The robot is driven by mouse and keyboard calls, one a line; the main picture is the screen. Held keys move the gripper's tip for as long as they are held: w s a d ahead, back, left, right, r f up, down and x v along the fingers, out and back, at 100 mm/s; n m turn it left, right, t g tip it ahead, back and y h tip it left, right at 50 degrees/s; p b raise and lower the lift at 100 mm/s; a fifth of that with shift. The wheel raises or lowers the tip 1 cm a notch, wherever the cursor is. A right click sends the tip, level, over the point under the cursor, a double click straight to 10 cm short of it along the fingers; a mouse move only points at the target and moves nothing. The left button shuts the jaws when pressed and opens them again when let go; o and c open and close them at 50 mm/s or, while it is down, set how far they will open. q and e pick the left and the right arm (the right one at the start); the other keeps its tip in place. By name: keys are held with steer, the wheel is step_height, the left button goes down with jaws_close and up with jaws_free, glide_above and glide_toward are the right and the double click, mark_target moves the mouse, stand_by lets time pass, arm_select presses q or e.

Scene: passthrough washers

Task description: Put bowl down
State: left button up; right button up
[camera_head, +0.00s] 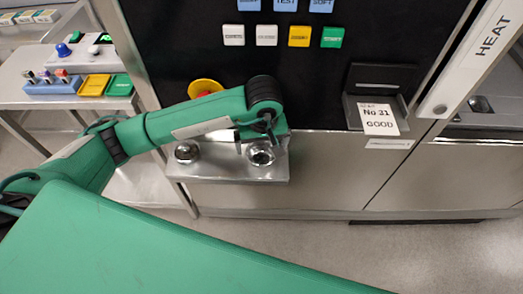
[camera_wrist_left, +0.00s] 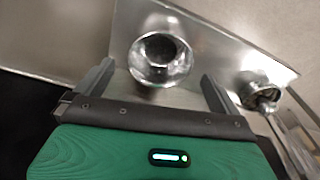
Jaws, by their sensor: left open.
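A shiny metal bowl (camera_head: 261,155) sits on the steel shelf (camera_head: 225,174) below the black panel. My left gripper (camera_head: 260,146) is right over this bowl. In the left wrist view the bowl (camera_wrist_left: 160,50) lies between the two spread fingers of the left gripper (camera_wrist_left: 157,72), with a gap on each side. The bowl appears to rest on the shelf. A second metal bowl (camera_head: 187,152) stands at the left part of the shelf; it also shows at the right in the left wrist view (camera_wrist_left: 260,92). My right gripper is not in view.
A side table (camera_head: 60,103) with coloured trays stands at the left. Open floor (camera_head: 440,255) lies at the front right.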

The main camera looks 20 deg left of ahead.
arm_select(q)
step_height(320, 180, up, 7)
steer(key=shift+s+d+r+b, duration=0.2)
steer(key=shift+s+b, duration=0.25)
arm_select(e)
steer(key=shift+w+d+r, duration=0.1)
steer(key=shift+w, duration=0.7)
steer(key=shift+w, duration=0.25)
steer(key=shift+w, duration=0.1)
